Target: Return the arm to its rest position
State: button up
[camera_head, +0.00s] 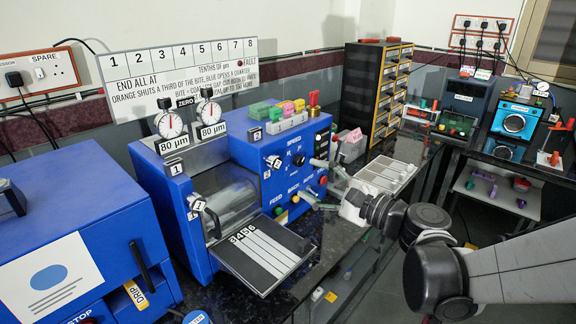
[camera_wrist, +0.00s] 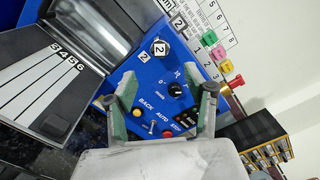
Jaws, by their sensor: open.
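My arm (camera_head: 430,250) reaches in from the right in the head view, over the dark bench. My gripper (camera_head: 318,182) is at the right end of the blue machine, in front of its control panel. In the wrist view my gripper (camera_wrist: 168,92) has its two grey-green fingers spread wide apart, with nothing held between them. The blue machine's control panel (camera_wrist: 160,75) shows behind and between the fingers, with a black knob, a toggle and buttons. Whether the fingertips touch the panel cannot be told.
The machine's striped outfeed plate (camera_head: 262,250) lies left of my gripper. A white tray (camera_head: 385,173) and a drawer cabinet (camera_head: 378,85) stand behind the arm. A blue box machine (camera_head: 70,220) fills the left. Coloured blocks (camera_head: 287,108) sit on the machine top.

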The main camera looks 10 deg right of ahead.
jog(key=shift+s+d, duration=0.15)
jog(key=s+a+f+n+g+h, duration=0.35)
jog(key=s+f+n+g, duration=0.2)
jog(key=s+n, duration=0.25)
jog(key=s+d+f+n+g+h, duration=0.1)
jog(key=s+d+n+h, duration=0.7)
jog(key=s+d, duration=0.1)
jog(key=shift+s+d+f, duration=0.25)
jog(key=shift+s+f, duration=0.1)
jog(key=shift+s, duration=0.1)
